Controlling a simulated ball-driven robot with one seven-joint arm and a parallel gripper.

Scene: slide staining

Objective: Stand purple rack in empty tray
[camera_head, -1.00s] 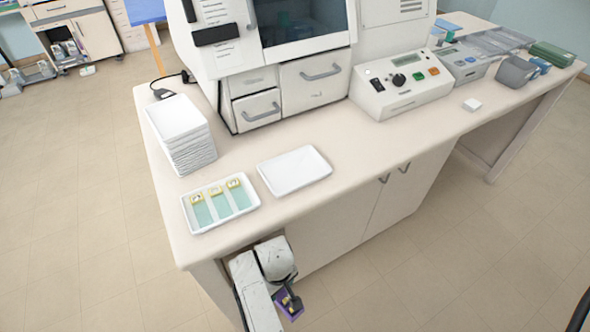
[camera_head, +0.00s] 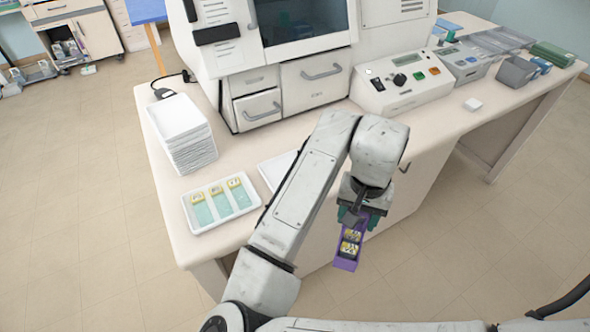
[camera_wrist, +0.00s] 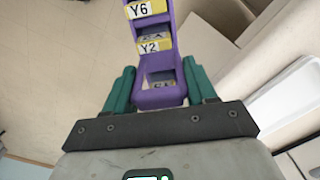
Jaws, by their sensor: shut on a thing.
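The purple rack (camera_head: 348,247) is held in my gripper (camera_head: 358,213) in front of the counter's front edge, above the floor. In the wrist view the purple rack (camera_wrist: 158,97) sits between the green fingers of my gripper (camera_wrist: 160,92). Yellow-ended slides labelled Y6 (camera_wrist: 140,10) and Y2 (camera_wrist: 150,46) are in it. The empty white tray (camera_head: 275,170) lies on the counter, partly hidden behind my arm. It also shows at the right of the wrist view (camera_wrist: 290,100).
A white tray with several yellow-ended slides (camera_head: 192,222) lies left of the empty tray. A stack of white trays (camera_head: 180,135) stands behind it. A large white machine (camera_head: 262,90) and a control box (camera_head: 405,85) stand at the back of the counter (camera_head: 235,150).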

